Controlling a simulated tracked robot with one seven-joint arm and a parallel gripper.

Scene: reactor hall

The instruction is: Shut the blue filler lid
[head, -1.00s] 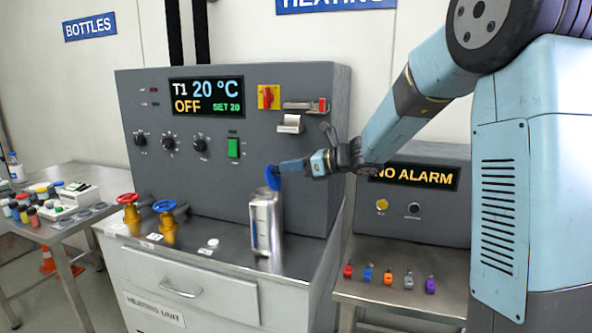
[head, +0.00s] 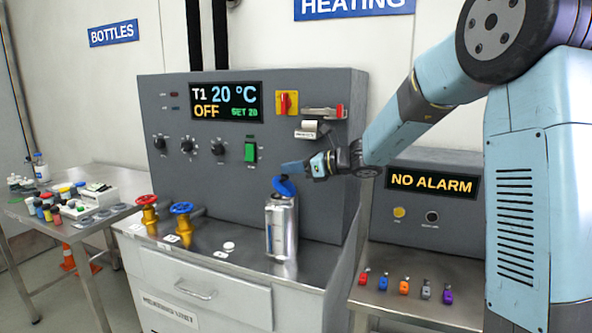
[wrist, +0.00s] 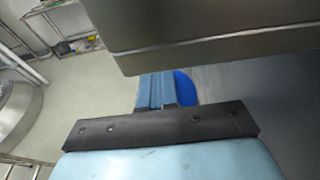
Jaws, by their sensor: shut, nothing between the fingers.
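The blue filler lid (head: 285,186) sits at the top of a silver upright vessel (head: 282,230) on the heating unit's bench. The lid is tilted, partly lowered over the vessel's top. My gripper (head: 291,167) is shut and empty, with its blue fingers just above the lid; I cannot tell whether they touch it. In the wrist view the shut fingers (wrist: 155,92) show with the blue lid (wrist: 185,87) right beside them, partly hidden. The filler opening is not visible.
The grey heating panel (head: 190,225) rises close behind the vessel, with a paper printer slot (head: 308,130) above my gripper. Red (head: 147,201) and blue (head: 182,208) valve wheels stand to the left. Several coloured padlocks (head: 404,287) lie on the right-hand table.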

